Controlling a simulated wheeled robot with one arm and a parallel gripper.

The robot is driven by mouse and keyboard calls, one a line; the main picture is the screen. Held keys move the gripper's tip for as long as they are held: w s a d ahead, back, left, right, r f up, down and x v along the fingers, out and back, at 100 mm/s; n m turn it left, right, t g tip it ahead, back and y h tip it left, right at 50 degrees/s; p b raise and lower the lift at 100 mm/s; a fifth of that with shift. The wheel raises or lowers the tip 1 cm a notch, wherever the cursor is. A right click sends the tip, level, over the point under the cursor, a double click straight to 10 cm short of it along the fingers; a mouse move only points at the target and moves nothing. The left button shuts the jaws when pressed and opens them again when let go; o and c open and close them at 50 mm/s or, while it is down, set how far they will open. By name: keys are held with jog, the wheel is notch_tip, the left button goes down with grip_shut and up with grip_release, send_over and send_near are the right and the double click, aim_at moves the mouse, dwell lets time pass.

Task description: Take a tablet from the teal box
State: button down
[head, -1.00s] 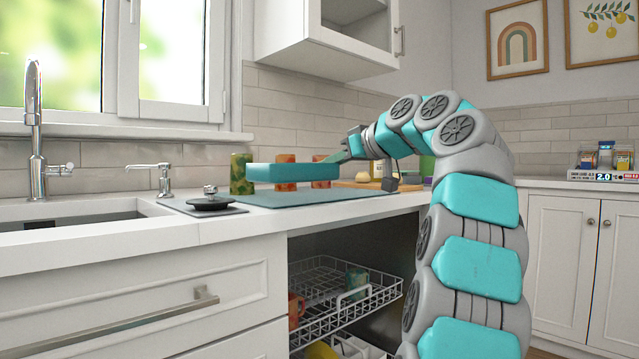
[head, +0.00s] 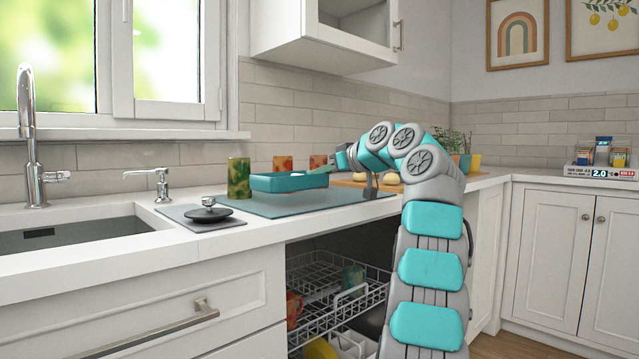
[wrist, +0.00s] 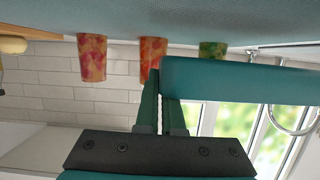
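The teal box (head: 290,183) is long and low and appears to be just above the blue-grey mat (head: 350,198) on the counter. My gripper (head: 331,166) is at the box's right end, in front of the backsplash. In the wrist view, the box (wrist: 240,80) reaches right from my fingertips (wrist: 162,88). The two dark green fingers are close together at its near end and appear closed on its edge. The contact itself is partly hidden. No tablet can be made out; the box's inside is not clearly visible.
A green patterned cup (head: 239,178) and orange cups (head: 283,163) stand behind the box. Below the counter is an open wire rack (head: 330,290) with mugs. Rolls lie on a wooden board (head: 350,184).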

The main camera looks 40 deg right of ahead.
aim_at(320, 187)
jog(key=shift+s+f+b, duration=0.1)
jog(key=shift+f+b, duration=1.05)
jog(key=shift+f, duration=0.55)
jog(key=shift+a+f, duration=0.1)
jog(key=shift+f, duration=0.1)
jog(key=c, duration=1.1)
grip_release()
jog(key=shift+o, duration=0.2)
jog(key=shift+r, duration=0.15)
